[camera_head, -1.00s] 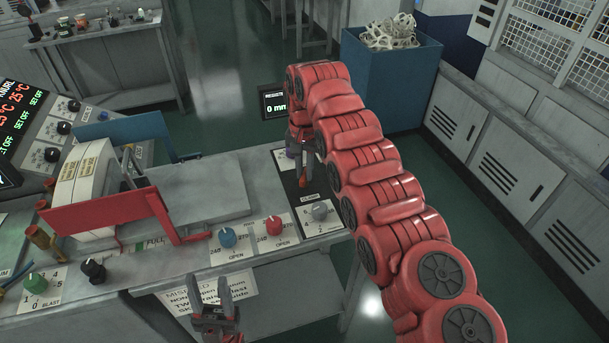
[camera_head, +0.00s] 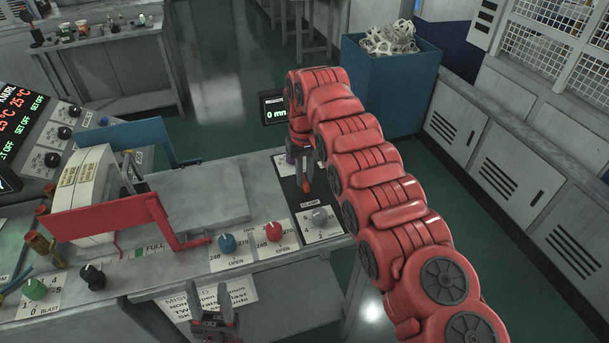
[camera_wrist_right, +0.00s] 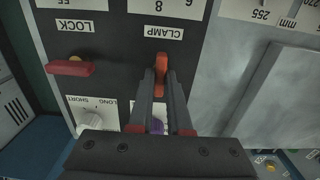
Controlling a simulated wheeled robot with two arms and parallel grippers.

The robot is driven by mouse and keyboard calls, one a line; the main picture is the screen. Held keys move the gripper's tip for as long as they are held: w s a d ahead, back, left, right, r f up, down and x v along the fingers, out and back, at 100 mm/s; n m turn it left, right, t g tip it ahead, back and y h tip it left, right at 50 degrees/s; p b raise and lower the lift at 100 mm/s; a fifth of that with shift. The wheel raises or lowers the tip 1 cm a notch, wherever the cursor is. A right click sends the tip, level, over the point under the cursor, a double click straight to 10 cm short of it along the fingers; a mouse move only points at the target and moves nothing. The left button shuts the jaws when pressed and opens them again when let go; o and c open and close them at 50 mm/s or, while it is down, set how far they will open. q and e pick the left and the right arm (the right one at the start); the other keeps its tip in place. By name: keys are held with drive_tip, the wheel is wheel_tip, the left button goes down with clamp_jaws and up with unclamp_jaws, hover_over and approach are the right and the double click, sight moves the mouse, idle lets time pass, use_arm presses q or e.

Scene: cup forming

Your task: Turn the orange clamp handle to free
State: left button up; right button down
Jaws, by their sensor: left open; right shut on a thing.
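The orange clamp handle (camera_head: 306,186) sits on a black panel (camera_head: 289,190) at the right end of the bench, by a CLAMP label (camera_wrist_right: 163,32). In the right wrist view the handle (camera_wrist_right: 161,64) stands roughly upright in the picture, at the tips of my right gripper (camera_wrist_right: 162,78). My right gripper (camera_head: 303,178) is shut on the handle. Its arm covers part of the panel's right side in the head view. My left gripper (camera_head: 211,296) is open and empty in front of the bench's front edge.
A red LOCK handle (camera_wrist_right: 70,68) lies to the left of the clamp handle in the wrist view. A grey dial (camera_head: 320,215), a red knob (camera_head: 274,231) and a blue knob (camera_head: 228,243) are near the front edge. A blue bin (camera_head: 391,80) stands behind.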

sight(305, 179)
drive_tip(key=shift+r, duration=0.1)
idle(0.3)
drive_tip(key=c, duration=0.9)
unclamp_jaws()
drive_tip(key=shift+o, duration=0.2)
wheel_tip(305, 179, up, 5)
drive_tip(key=shift+p, duration=1.25)
wheel_tip(305, 179, up, 12)
drive_tip(key=p, duration=1.2)
drive_tip(key=shift+r, duration=0.2)
drive_tip(key=shift+f, duration=0.1)
